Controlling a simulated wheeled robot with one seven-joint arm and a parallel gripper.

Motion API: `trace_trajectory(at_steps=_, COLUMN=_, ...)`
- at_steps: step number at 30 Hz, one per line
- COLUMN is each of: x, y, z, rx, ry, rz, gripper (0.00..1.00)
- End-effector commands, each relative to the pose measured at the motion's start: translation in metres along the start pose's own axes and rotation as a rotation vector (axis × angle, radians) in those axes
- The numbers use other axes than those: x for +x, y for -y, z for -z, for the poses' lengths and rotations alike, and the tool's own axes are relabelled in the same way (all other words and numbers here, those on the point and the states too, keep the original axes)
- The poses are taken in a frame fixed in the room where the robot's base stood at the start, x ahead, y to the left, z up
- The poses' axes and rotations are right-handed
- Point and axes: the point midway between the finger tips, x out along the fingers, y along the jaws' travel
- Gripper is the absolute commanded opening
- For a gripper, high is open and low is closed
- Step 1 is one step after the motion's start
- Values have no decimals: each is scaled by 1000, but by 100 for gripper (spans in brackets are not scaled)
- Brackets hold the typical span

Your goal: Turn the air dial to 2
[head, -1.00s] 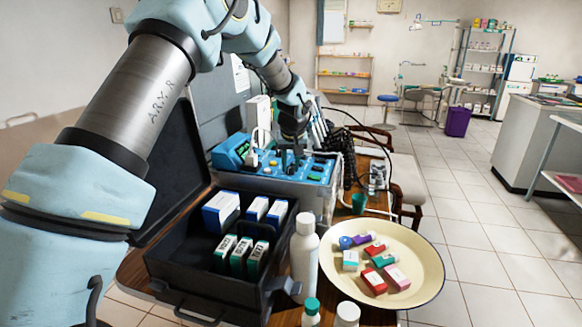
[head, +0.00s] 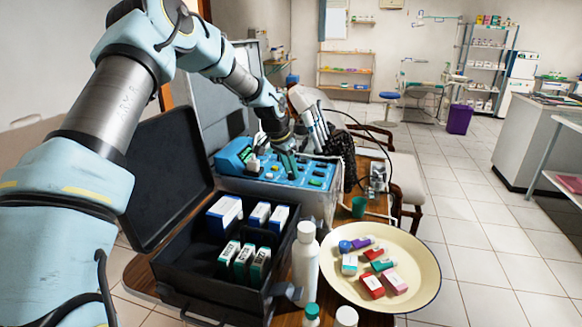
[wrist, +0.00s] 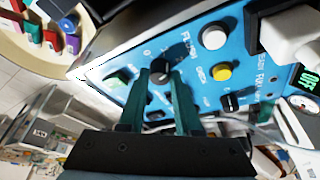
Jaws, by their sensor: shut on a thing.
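The blue control panel (head: 268,186) of the portable dental unit carries several black knobs and coloured buttons. In the wrist view, the two teal fingers of my gripper (wrist: 161,90) stand on either side of a black dial (wrist: 160,72), closed on it. Small white digits show around this dial, but its name label and pointer setting are not clear. Another black dial (wrist: 232,101) is farther right on the panel. In the head view my gripper (head: 291,170) reaches down onto the panel's middle, and its fingers hide the gripped dial.
White (wrist: 214,36) and yellow (wrist: 221,72) buttons lie close to the fingers. An open black case (head: 170,270) with boxes stands in front of the unit. A white bottle (head: 305,262) and a cream tray (head: 425,285) are nearby. Black coiled hoses (head: 342,150) hang at the unit's right.

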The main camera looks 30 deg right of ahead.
Motion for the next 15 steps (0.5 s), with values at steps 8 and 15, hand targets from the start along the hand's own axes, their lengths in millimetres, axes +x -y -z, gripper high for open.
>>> trace_trajectory(at_steps=8, x=-1, y=2, z=1, rx=196, ry=5, rz=-73, gripper=0)
trace_trajectory(at_steps=15, x=0, y=2, z=2, rx=303, ry=9, rz=-111, gripper=0)
